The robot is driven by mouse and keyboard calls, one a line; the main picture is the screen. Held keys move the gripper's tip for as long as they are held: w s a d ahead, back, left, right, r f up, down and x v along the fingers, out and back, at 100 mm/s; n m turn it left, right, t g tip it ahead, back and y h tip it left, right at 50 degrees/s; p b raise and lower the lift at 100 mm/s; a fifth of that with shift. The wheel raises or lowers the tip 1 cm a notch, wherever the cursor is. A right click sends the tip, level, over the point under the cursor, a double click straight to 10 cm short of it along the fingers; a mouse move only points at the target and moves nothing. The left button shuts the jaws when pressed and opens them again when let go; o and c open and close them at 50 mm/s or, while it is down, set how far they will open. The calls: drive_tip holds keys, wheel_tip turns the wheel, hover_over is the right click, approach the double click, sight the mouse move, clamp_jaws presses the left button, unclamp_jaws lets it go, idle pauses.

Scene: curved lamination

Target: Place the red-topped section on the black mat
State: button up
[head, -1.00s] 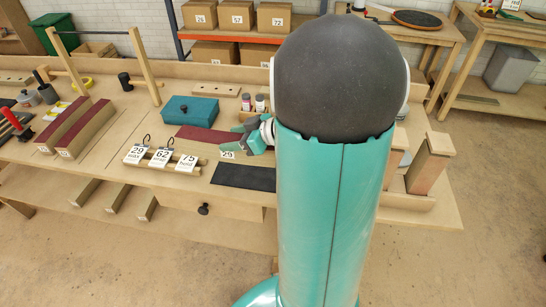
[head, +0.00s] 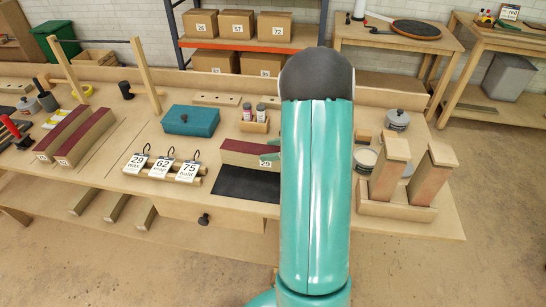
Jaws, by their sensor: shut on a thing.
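The red-topped section (head: 242,149) has a maroon top and a tan front face with a "29" label. It lies lengthwise across the far edge of the black mat (head: 243,186) in the picture. I cannot tell whether it touches the mat or is held above it. My gripper (head: 281,148) is at the section's right end and shut on it. Only a sliver of teal gripper shows; my arm hides its fingers and the section's far right end. The near part of the mat is bare.
Hooked number tags on a wooden rack (head: 160,169) stand left of the mat. A teal box (head: 190,120) and a small bottle holder (head: 253,124) are behind. Two other maroon-topped sections (head: 75,137) lie far left. Wooden posts (head: 390,168) stand on the right.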

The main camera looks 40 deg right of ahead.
drive_tip(key=shift+d+f, duration=0.2)
drive_tip(key=shift+f, duration=1.45)
drive_tip(key=shift+f, duration=0.1)
drive_tip(key=o, duration=1.4)
